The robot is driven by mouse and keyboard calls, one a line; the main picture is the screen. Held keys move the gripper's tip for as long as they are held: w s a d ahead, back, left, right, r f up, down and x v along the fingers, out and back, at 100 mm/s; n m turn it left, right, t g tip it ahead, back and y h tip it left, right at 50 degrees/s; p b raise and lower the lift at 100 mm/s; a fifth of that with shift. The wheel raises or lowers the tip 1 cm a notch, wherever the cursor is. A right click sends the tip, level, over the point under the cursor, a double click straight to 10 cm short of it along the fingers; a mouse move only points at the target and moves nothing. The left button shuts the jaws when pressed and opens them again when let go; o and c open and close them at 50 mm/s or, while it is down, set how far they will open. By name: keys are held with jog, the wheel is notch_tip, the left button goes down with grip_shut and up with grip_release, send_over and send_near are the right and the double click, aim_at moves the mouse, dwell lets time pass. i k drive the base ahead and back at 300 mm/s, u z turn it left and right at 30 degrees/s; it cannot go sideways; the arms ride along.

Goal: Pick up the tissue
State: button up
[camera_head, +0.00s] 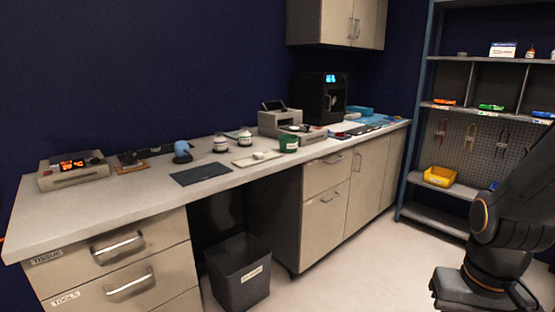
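I cannot clearly make out a tissue in the head view. A small white box with a dark label (503,49) stands on the upper shelf at the right, but it is too small to tell what it is. A flat pale tray (243,162) with a small white item on it lies on the workbench (90,214); I cannot tell what the item is. My dark arm shows at the right edge, rising out of the frame. My gripper is not in view.
A grey metal shelf unit (417,125) holds small trays and a yellow bin (439,177). A dark bin (238,278) stands on the floor (375,255), which is clear mid-right.

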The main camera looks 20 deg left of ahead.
aim_at(258, 156)
jog(key=z, duration=0.4)
jog(key=i, duration=2.3)
jog(key=u, duration=1.4)
jog(key=i, duration=0.8)
jog(key=u, duration=0.75)
